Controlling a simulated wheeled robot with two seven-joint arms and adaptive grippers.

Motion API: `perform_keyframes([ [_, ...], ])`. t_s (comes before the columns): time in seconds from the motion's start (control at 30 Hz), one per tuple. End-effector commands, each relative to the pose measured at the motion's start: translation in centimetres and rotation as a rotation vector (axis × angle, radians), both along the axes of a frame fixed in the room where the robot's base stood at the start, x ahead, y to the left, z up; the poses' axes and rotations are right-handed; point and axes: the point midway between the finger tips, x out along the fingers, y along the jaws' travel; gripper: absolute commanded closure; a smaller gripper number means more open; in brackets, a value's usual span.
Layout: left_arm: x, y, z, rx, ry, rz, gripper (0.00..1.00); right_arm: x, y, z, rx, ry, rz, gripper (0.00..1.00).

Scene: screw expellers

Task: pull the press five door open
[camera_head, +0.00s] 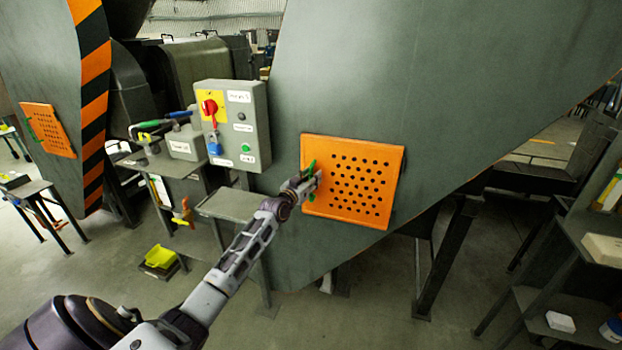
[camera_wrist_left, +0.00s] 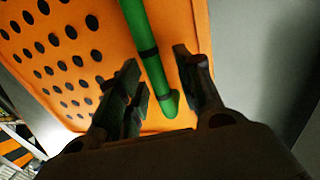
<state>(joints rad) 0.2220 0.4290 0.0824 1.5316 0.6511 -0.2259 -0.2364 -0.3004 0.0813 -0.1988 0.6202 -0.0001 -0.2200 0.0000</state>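The press door is an orange perforated panel (camera_head: 353,182) on the grey press body, and it lies flat against it in the head view. Its green handle (camera_head: 309,170) is at the door's left edge. The left gripper (camera_head: 312,184) is at this handle. In the left wrist view the gripper (camera_wrist_left: 160,90) is open, its two fingers on either side of the green handle (camera_wrist_left: 148,60), with a gap showing at each side. The orange door (camera_wrist_left: 60,50) fills the upper left there. The right gripper is not in view.
A grey control box (camera_head: 232,125) with a red switch stands left of the door. A small side table (camera_head: 232,205) is below it. Another orange door (camera_head: 48,130) is at the far left. A shelf with a pale box (camera_head: 604,249) stands at the right.

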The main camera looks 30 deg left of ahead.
Motion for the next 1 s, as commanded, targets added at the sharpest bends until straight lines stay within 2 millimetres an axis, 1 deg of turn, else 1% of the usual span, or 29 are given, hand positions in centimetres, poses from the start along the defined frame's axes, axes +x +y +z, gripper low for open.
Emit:
perform_keyframes([
  [0.2,0.01,0.01,-0.02,0.000,0.000,0.000,0.65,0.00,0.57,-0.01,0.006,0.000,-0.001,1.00],
  [0.23,0.01,0.01,-0.02,0.000,0.000,0.000,0.66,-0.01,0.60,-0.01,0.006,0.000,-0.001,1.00],
  [0.5,-0.01,0.02,-0.03,0.000,0.000,0.000,1.00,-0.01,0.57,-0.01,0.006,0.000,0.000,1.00],
  [1.0,0.14,-0.18,-0.02,-0.001,0.000,0.002,1.00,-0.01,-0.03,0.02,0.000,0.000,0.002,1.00],
])
